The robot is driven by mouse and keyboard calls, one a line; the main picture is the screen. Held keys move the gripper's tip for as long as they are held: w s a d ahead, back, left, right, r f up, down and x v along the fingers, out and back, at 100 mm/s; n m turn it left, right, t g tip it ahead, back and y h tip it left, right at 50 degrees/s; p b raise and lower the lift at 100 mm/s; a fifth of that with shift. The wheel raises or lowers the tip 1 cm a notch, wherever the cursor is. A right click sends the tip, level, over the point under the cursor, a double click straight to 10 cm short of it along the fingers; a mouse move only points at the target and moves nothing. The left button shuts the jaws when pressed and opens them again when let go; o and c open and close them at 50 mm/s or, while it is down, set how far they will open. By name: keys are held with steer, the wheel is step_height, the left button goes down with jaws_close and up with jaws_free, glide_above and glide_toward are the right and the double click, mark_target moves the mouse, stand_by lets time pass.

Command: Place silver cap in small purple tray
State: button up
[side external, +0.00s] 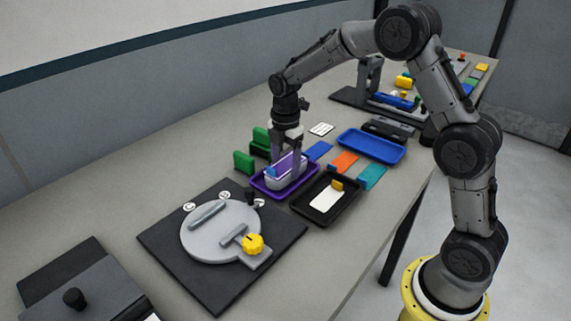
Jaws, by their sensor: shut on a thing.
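A purple tray (258,184) lies near the middle of the table. A smaller pale lavender, open-topped container (287,178) sits in it. My gripper (287,173) points down over this container, with its fingertips at or inside the container's rim. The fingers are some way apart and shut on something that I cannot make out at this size. I cannot pick out the silver cap; the fingers and the container walls hide what is between them.
A black tray (303,209) with a white card stands close to the right, and a blue tray (346,144) behind it. Green blocks (243,162) stand to the left. A dark board (165,240) with a grey disc and a yellow knob (253,244) lies in front.

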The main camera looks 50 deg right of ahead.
steer(key=o, duration=1.2)
steer(key=shift+f, duration=0.15)
step_height(320, 180, up, 12)
steer(key=r, duration=0.1)
steer(key=s+a+r+m+t, duration=0.2)
steer(key=s+r+m, duration=0.25)
steer(key=s, duration=0.35)
steer(key=s+f+m+t, duration=0.1)
steer(key=s+m, duration=0.3)
steer(key=s, duration=0.3)
steer(key=s+a+f+m+t, duration=0.1)
steer(key=s+m, duration=0.4)
steer(key=s, duration=0.1)
steer(key=s+a+f+m+t, duration=0.1)
steer(key=s+m, duration=0.3)
steer(key=s, duration=0.3)
steer(key=shift+s+a+m+t, duration=0.25)
steer(key=shift+s+t, duration=0.05)
